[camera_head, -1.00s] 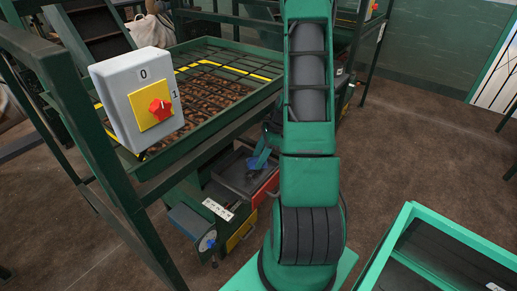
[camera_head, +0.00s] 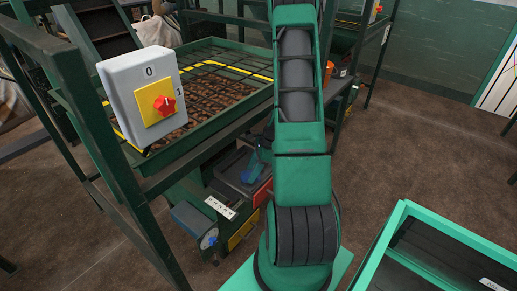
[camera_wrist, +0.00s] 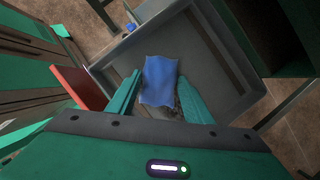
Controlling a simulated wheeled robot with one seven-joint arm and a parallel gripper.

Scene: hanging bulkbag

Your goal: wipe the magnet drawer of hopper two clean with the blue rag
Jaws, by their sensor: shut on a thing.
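The blue rag (camera_wrist: 160,78) is pinched between the two teal fingers of my gripper (camera_wrist: 159,80) in the wrist view. It hangs or lies over the grey floor of the open magnet drawer (camera_wrist: 222,86); I cannot tell how firmly it touches. A small dark patch shows beside the right finger. The drawer's red front (camera_wrist: 78,87) is at the left of the wrist view. In the head view the drawer (camera_head: 229,163) is pulled out under the grated hopper, with the rag (camera_head: 248,174) inside it. My arm hides part of the drawer there.
A grey switch box (camera_head: 143,95) with a red knob stands on the frame at left. The grated hopper (camera_head: 205,95) is above the drawer. A green-rimmed bin (camera_head: 440,240) is at lower right. Brown floor lies open at right.

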